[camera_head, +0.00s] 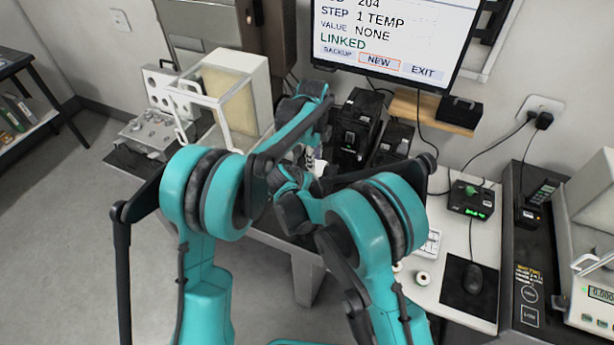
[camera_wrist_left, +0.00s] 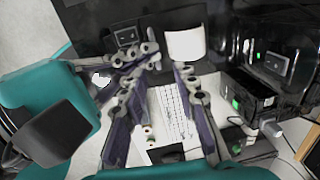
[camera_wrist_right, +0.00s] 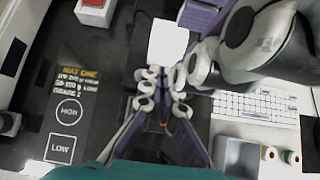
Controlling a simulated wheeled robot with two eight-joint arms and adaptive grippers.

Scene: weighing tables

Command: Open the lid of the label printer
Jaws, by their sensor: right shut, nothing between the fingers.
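The label printer looks like the black unit with a white label sheet (camera_wrist_right: 168,42) at its front; the sheet also shows in the left wrist view (camera_wrist_left: 187,44). My arms hide much of the printer in the head view, and I cannot tell how its lid stands. My left gripper (camera_wrist_left: 158,76) has its fingers apart in front of the sheet, with nothing seen between them. My right gripper (camera_wrist_right: 163,82) is shut and empty, its tips just short of the sheet. It also shows at the left of the left wrist view, close to the left gripper's fingers.
Black devices (camera_head: 358,122) stand along the wall under the monitor (camera_head: 395,35). A keyboard (camera_wrist_right: 255,106), a grey tray (camera_wrist_right: 237,153) and label rolls (camera_wrist_right: 268,153) lie on the desk. A mouse (camera_head: 473,278) lies on a dark mat. A balance (camera_head: 596,294) stands at the right.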

